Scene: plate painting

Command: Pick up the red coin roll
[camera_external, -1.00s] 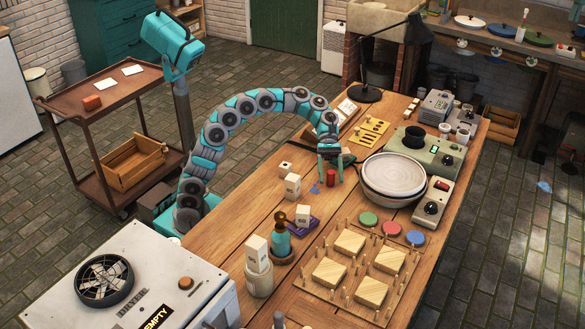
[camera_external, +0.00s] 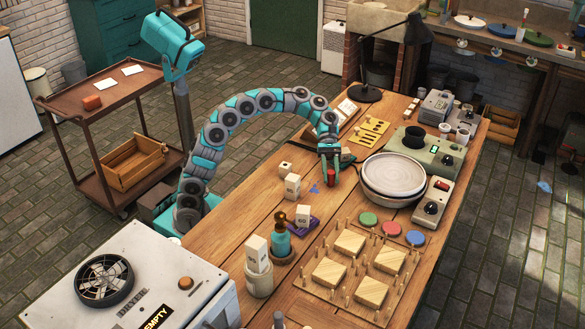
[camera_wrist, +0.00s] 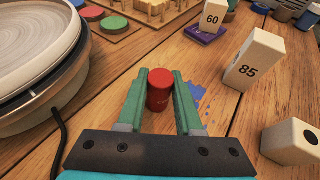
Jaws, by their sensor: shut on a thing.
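The red coin roll (camera_wrist: 159,92) stands upright on the wooden table in the wrist view. It also shows in the external view (camera_external: 331,178), between the fingers. My gripper (camera_wrist: 159,82) is shut on it, with one green finger on each side. In the external view my gripper (camera_external: 330,176) is low at the tabletop, left of the stacked plates. The roll's lower end looks to be at table height, and I cannot tell whether it touches the wood.
Stacked plates (camera_external: 394,172) stand close to the right of my gripper. White numbered blocks (camera_external: 292,186) and a blue paint splash (camera_external: 315,189) lie to the left. A pegged board (camera_external: 345,290) with wooden blocks and coloured discs (camera_external: 391,229) is nearer the camera.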

